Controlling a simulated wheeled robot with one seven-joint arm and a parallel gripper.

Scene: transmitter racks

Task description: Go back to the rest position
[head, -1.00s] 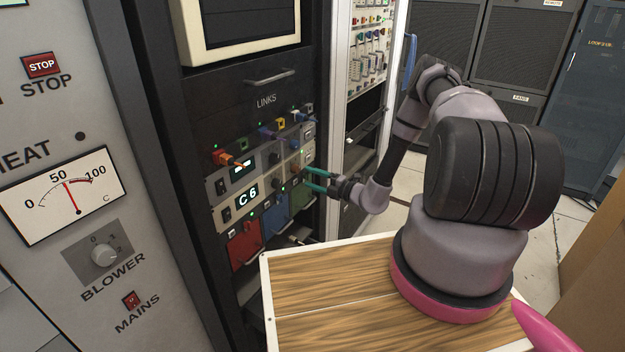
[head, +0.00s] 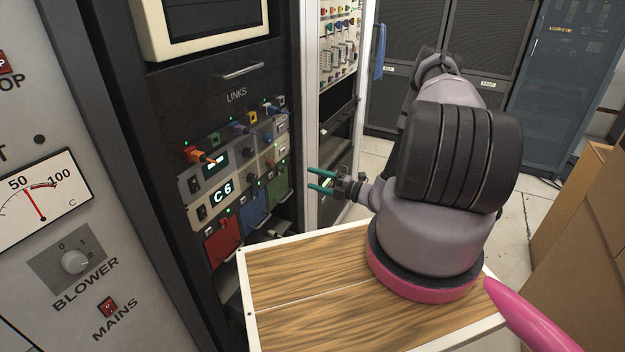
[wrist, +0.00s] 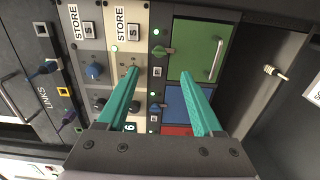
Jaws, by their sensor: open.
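My gripper (head: 321,180) is open and empty, its two teal fingers pointing left toward the rack. In the head view it hangs in the air at the right of the LINKS panel, apart from it. In the wrist view the open gripper (wrist: 160,105) faces the store panel (wrist: 128,40) with its knobs and the green door (wrist: 197,47). Nothing is between the fingers. My arm is bent, with its elbow raised toward the back.
The LINKS rack (head: 236,97) stands at the left with plugs, C6 displays and red, blue and green doors. A wooden-topped surface (head: 300,270) is below my arm. Tall dark cabinets (head: 400,60) stand behind. Cardboard boxes (head: 580,230) are at the right. Pale floor shows between.

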